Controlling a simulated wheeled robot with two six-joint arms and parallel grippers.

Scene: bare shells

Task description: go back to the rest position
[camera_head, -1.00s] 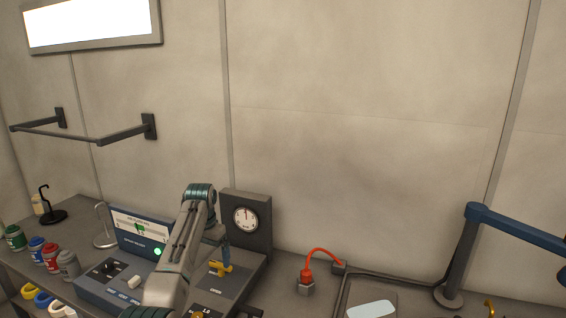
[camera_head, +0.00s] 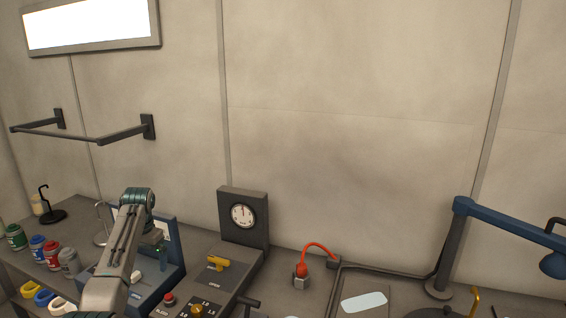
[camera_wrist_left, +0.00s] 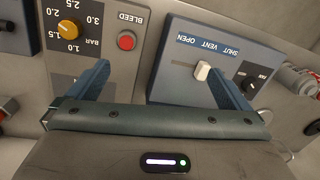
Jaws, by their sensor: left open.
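My left arm comes in from the lower left in the head view, over the bench consoles. My left gripper (camera_head: 163,256) is in front of the blue console, its blue fingers partly hidden by the arm. My right gripper is in neither view.
A yellow lever (camera_head: 217,263) and an upright gauge (camera_head: 242,216) stand right of the arm. A red plug with a cable (camera_head: 302,270) and a blue jointed lamp arm (camera_head: 511,222) are farther right. Several cans (camera_head: 52,252) and hooked stands sit left. Space above the bench is open.

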